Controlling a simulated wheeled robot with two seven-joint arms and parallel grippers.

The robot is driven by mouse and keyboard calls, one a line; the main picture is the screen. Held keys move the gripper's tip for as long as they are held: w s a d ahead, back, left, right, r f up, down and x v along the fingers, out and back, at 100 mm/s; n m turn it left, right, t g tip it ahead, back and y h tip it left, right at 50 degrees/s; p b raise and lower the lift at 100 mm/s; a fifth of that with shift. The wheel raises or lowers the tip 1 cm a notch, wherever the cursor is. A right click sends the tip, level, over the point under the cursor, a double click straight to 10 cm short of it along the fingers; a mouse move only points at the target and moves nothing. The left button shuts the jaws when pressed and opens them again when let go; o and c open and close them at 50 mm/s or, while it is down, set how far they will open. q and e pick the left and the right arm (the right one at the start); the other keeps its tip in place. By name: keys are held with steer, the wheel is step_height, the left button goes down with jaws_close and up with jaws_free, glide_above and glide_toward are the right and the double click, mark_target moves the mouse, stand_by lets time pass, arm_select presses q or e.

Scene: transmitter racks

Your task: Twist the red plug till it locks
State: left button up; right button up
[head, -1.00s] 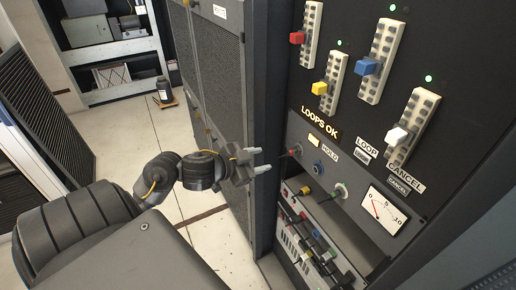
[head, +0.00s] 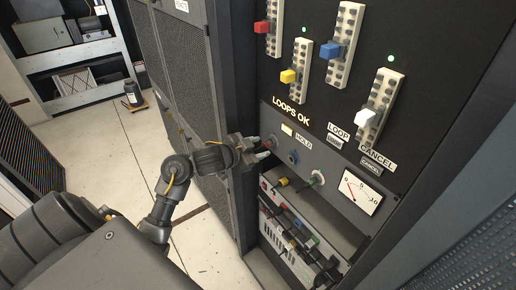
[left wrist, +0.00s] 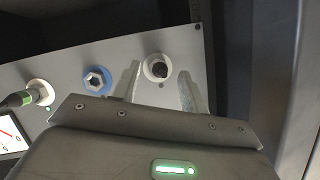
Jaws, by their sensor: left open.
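My right gripper is not in view.
A blue socket (head: 293,157) and a green plug (head: 318,179) are to the right on the same panel. A yellow plug (head: 283,182) is below, above a row of cables. A meter (head: 361,192) is at the right. Slider strips with coloured knobs are above. Open floor lies left.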

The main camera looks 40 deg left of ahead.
arm_select(q)
steer(key=shift+w, duration=0.1)
jaws_close()
stand_by(0.3)
steer(key=shift+d+f+m+t+y+b, duration=0.15)
steer(key=shift+m+t+y+b, duration=0.55)
steer(key=shift+b, duration=1.35)
steer(key=shift+m+b, duration=0.9)
steer(key=shift+b, duration=0.85)
